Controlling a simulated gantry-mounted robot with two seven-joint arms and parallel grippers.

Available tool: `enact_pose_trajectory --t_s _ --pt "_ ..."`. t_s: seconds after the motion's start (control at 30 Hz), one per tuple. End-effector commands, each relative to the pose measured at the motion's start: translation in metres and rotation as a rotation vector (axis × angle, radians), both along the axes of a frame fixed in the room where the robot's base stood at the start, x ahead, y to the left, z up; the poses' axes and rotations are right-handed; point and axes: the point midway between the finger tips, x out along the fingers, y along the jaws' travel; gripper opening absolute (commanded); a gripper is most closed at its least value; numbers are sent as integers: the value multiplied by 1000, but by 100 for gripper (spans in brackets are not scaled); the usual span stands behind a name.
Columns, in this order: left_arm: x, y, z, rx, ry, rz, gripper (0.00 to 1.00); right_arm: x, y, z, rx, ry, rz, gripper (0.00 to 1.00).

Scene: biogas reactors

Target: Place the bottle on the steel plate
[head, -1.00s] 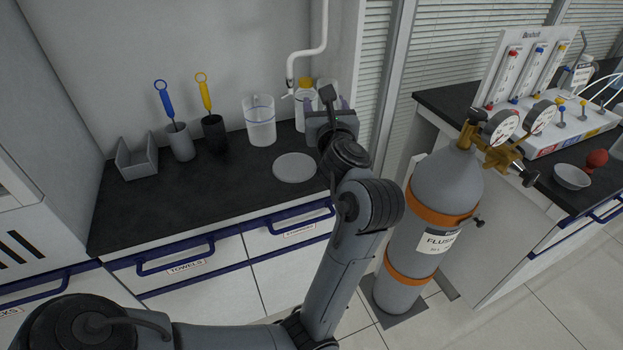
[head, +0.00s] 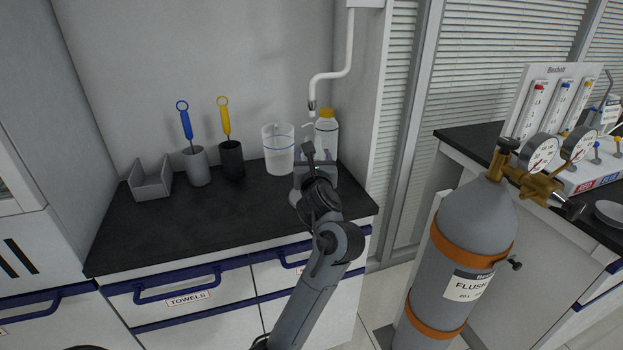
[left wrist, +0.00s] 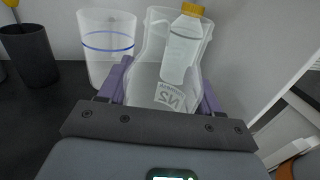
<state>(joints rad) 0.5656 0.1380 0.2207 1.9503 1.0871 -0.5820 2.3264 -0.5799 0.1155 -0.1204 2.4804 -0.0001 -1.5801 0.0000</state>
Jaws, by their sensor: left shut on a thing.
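My left gripper (head: 315,160) is over the black counter, in front of the yellow-capped bottle in the head view. In the left wrist view its purple fingers (left wrist: 160,92) are shut on a clear, wide-mouthed bottle (left wrist: 150,75) with a label that reads upside down. In the head view my gripper and arm mostly cover this bottle. The steel plate cannot be made out now; my gripper and forearm are over the part of the counter where it lay. Whether the bottle touches the plate cannot be told. My right gripper is not in view.
A clear beaker with a blue line (head: 278,150) stands left of my gripper. The yellow-capped bottle (head: 327,130) stands behind it; it shows through the held bottle in the wrist view (left wrist: 183,45). Brush holders (head: 196,166) and a grey tray (head: 151,180) stand left. A gas cylinder (head: 462,240) stands right.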

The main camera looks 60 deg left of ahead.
Motion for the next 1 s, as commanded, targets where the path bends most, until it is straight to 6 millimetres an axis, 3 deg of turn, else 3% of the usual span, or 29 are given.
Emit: enact_pose_trajectory --t_s 0.23,0.53,1.0 --pt "0 6 -9 2 1 -1 28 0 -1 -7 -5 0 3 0" --pt "0 6 -43 3 1 -1 28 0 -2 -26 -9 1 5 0" --pt "0 5 -48 -1 -2 -1 28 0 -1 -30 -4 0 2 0"
